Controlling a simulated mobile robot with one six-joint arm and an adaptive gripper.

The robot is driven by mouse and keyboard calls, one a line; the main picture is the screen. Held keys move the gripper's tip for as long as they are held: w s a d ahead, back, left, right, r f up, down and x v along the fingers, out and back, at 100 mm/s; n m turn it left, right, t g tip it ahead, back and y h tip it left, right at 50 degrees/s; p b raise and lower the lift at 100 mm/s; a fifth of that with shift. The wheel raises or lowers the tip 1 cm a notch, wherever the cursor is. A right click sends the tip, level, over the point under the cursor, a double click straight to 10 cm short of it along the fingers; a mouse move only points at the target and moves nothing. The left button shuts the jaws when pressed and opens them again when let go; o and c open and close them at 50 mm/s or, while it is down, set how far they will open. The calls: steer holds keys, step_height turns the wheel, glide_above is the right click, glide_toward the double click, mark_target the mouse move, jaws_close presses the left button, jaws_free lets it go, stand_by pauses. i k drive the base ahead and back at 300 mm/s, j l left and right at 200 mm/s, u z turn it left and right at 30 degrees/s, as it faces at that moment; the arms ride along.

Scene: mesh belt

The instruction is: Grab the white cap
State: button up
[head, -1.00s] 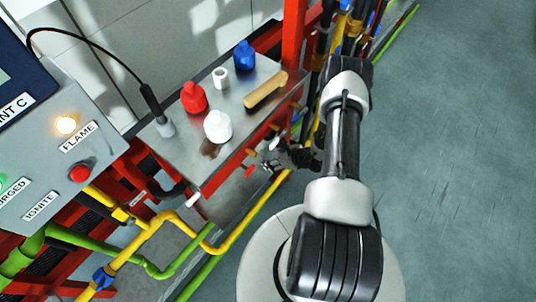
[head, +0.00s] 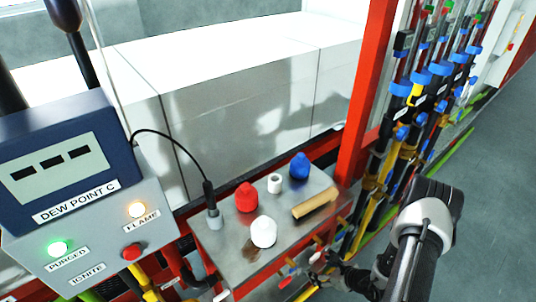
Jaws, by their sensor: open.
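The white cap (head: 263,232) is a rounded white piece near the front of a small metal shelf (head: 222,246). A smaller white hollow cylinder (head: 274,184) stands behind it, between a red cap (head: 246,198) and a blue cap (head: 299,165). My gripper (head: 330,268) is dark and partly seen at the lower right. It is open and empty, beyond the shelf's front edge, to the right of the white cap and apart from it.
A wooden-handled tool (head: 315,203) lies on the shelf's right side. A probe with a black cable (head: 211,205) stands at its left. The control panel (head: 85,215) is at the left. A red post (head: 367,95) and pipes rise at the right.

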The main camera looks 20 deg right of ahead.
mark_target(264, 228)
steer(key=k+l, duration=0.25)
steer(key=k, duration=0.2)
steer(key=k+l, duration=0.25)
steer(key=k, duration=0.25)
